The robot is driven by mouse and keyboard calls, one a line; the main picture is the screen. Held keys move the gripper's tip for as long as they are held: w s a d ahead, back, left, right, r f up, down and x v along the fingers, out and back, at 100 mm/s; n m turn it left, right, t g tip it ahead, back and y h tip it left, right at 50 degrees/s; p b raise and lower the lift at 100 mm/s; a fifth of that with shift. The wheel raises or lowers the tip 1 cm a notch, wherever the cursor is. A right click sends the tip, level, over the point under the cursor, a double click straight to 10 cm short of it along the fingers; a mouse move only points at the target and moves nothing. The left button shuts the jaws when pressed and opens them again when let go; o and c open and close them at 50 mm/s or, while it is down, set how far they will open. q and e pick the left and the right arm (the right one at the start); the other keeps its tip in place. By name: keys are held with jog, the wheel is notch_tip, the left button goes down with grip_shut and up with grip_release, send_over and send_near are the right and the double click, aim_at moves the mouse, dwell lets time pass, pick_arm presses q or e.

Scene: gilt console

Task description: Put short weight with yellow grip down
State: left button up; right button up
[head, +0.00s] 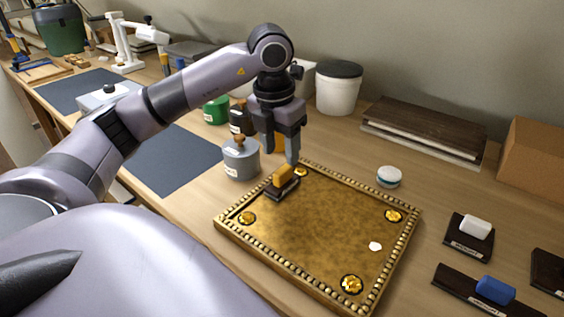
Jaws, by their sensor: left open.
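The short weight with the yellow grip (284,175) sits on the gilt panel (318,217), near its far-left edge. Its dark base rests on the panel's surface, with the yellow grip on top. My left gripper (281,157) is open and points down just above and behind the weight. Its fingers look clear of the grip, though the exact gap is hard to judge. My right gripper is not in view.
A grey lidded jar (240,160) stands close left of the panel. A white-grip weight (475,226), a long blue-grip weight (495,290) and a round white tin (389,176) lie to the right. A dark mat (175,160) lies left. Bare wood separates the panel from the right-hand weights.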

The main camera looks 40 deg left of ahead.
aim_at(278, 172)
pick_arm(q)
notch_tip(278, 172, up, 6)
jog(key=shift+s+p, duration=0.35)
jog(key=shift+p, duration=0.05)
dwell(0.3)
